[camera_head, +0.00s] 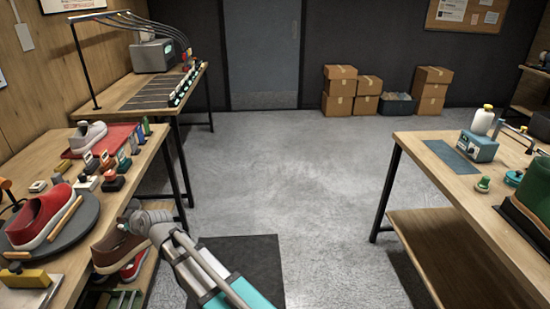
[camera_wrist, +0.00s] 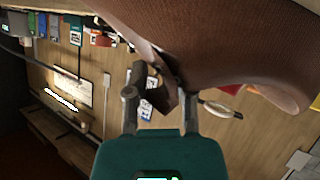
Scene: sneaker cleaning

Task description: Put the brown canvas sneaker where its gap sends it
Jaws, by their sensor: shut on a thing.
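The brown canvas sneaker (camera_head: 115,252) hangs beside the left workbench, in front of its edge, in the head view. My gripper (camera_head: 138,219) reaches it from the right and is shut on it near the shoe's opening. In the wrist view the brown sneaker (camera_wrist: 225,45) fills the upper right, and my gripper (camera_wrist: 158,85) pinches a brown edge of it. The sneaker's sole and any gap are not clearly visible.
A red sneaker (camera_head: 40,216) sits on a dark round turntable (camera_head: 62,238) on the left bench. A second red shoe (camera_head: 134,266) shows below the brown one. A right bench (camera_head: 450,175) holds a green boot (camera_head: 532,200). Open floor (camera_head: 290,180) lies between.

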